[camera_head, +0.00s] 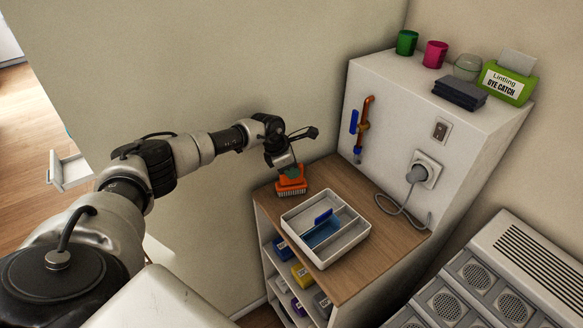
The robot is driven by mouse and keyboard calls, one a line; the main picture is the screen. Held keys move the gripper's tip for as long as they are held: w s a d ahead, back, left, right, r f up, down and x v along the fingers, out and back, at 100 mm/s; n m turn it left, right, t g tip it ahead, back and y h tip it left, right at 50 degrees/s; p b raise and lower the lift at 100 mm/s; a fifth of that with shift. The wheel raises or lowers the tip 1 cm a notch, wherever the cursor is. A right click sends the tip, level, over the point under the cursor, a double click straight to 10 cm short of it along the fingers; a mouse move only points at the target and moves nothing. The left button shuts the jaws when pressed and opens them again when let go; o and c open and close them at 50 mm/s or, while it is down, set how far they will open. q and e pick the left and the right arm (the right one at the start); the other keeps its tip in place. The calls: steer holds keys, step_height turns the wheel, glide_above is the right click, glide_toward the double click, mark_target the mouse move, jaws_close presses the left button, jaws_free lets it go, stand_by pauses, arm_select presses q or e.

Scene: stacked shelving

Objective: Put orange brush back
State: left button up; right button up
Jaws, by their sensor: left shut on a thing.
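The orange brush (291,187) is at the back left corner of the wooden shelf top, bristles facing down. My left gripper (288,172) is shut on it from above and hides part of its upper side. I cannot tell whether the bristles touch the wood or hang just above it. My right gripper is not in view.
A white divided tray (300,250) with a blue item (323,230) inside stands on the wooden top (385,240). A white cabinet (395,110) with a socket, plug and cable (405,205) rises behind. Open shelves below hold coloured boxes (301,275). Speaker-like grey units (480,275) are at the right.

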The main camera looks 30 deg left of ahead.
arm_select(q)
steer(key=o, duration=0.8)
steer(key=shift+f, duration=0.1)
steer(key=shift+r+p, duration=0.3)
steer(key=shift+r, duration=0.05)
steer(key=shift+s+a+r+b, duration=0.1)
steer(key=shift+a+r+b, duration=0.1)
steer(key=shift+r+b, duration=0.15)
steer(key=b+v, duration=0.3)
steer(key=v, duration=0.8)
steer(key=shift+b, duration=0.3)
